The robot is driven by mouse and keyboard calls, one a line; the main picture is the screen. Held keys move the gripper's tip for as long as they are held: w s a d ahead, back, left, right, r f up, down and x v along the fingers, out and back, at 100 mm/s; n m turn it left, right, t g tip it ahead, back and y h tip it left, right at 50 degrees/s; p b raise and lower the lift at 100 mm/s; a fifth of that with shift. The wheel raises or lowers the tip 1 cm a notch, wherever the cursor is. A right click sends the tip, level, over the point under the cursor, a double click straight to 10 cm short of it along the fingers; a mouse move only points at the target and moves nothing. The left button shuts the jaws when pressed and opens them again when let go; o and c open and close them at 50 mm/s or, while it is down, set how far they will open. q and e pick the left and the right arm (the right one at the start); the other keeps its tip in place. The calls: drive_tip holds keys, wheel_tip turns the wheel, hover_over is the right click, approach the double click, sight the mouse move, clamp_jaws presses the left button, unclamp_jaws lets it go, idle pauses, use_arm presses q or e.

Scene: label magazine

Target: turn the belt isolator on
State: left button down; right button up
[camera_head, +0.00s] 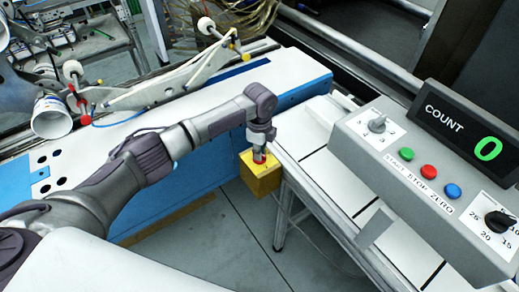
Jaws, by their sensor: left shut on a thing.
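A yellow box (262,181) with a red knob (259,160) on its top is mounted beside the conveyor, near the middle of the head view; it appears to be the belt isolator. My left gripper (259,154) points down onto it and is shut on the red knob. The fingers partly hide the knob, and I cannot make out its turned position. My right gripper is not in view.
A grey control panel (374,160) stands at right with a silver knob (377,124), coloured buttons and a black dial (499,221). Its COUNT display (468,126) reads 0. A blue-and-white machine bed (300,70) lies behind my arm. Floor (215,240) is open below the box.

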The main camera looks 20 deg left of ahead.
use_arm(q)
drive_tip(key=m, duration=0.5)
drive_tip(key=shift+w+m, duration=0.1)
drive_tip(key=shift+m, duration=0.2)
idle(0.5)
drive_tip(key=c, duration=1.2)
unclamp_jaws()
wheel_tip(320, 180, up, 12)
